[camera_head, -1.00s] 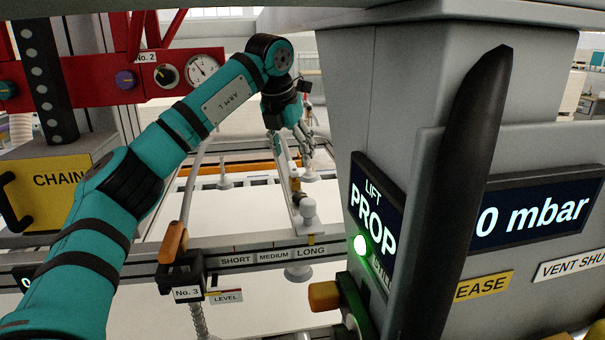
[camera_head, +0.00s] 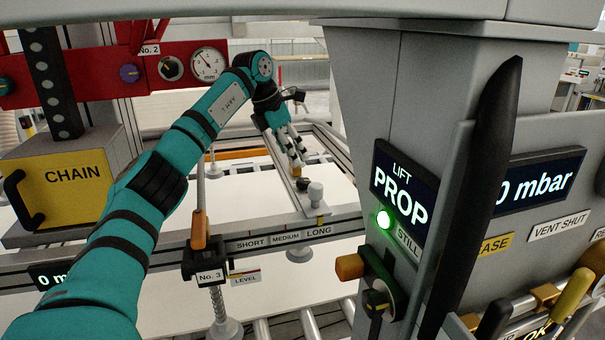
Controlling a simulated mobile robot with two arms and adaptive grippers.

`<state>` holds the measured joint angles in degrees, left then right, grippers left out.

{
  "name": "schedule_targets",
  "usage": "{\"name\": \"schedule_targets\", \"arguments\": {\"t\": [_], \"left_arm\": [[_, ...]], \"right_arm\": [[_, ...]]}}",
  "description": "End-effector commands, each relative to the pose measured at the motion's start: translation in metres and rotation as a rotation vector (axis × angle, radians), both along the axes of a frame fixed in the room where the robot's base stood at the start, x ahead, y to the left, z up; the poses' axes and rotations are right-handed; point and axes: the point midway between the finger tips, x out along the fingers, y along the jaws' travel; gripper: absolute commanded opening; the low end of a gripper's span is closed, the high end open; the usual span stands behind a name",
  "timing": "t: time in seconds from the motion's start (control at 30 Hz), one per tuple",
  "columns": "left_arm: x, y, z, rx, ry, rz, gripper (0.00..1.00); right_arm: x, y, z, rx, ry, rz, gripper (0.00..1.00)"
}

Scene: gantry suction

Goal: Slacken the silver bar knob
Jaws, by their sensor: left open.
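The silver bar (camera_head: 281,165) runs from the far side toward the rail marked SHORT, MEDIUM and LONG. A small dark knob (camera_head: 303,184) sits on the bar, near its front end. A pale silver rounded post (camera_head: 315,194) stands just in front of the knob, by the LONG label. My left gripper (camera_head: 298,160) is open, pointing down just above and behind the dark knob. Its fingers look apart from the knob, though the gap is hard to judge. My right gripper is not in view.
A grey column with a lit PROP display (camera_head: 403,194) and a long black handle (camera_head: 470,205) fills the right. A orange-handled No. 3 clamp (camera_head: 206,262) stands on the rail. A yellow CHAIN box (camera_head: 62,187) is at left. White sheet lies below.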

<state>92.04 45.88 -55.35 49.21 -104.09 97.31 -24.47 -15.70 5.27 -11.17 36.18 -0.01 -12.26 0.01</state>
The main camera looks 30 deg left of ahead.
Motion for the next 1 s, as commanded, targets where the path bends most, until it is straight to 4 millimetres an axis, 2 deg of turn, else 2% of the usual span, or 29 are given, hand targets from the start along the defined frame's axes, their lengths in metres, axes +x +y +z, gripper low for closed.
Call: {"name": "schedule_targets", "arguments": {"t": [0.2,0.33,0.53,0.7,0.87,1.0], "left_arm": [[0.016,-0.009,-0.042,0.000,0.004,-0.001,0.61],[0.024,-0.012,-0.061,-0.001,0.003,-0.001,0.61],[0.030,-0.015,-0.080,-0.001,0.000,0.000,0.61],[0.031,-0.015,-0.083,-0.001,-0.002,0.000,0.61],[0.031,-0.015,-0.083,0.000,-0.001,-0.001,0.61],[0.031,-0.015,-0.083,0.000,-0.001,-0.001,0.42]], "right_arm": [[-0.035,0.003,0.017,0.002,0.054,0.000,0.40],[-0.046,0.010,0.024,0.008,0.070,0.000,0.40],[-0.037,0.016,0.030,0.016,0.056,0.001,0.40],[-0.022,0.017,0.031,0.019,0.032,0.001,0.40],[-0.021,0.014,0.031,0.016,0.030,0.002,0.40],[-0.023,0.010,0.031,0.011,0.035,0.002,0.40]]}}
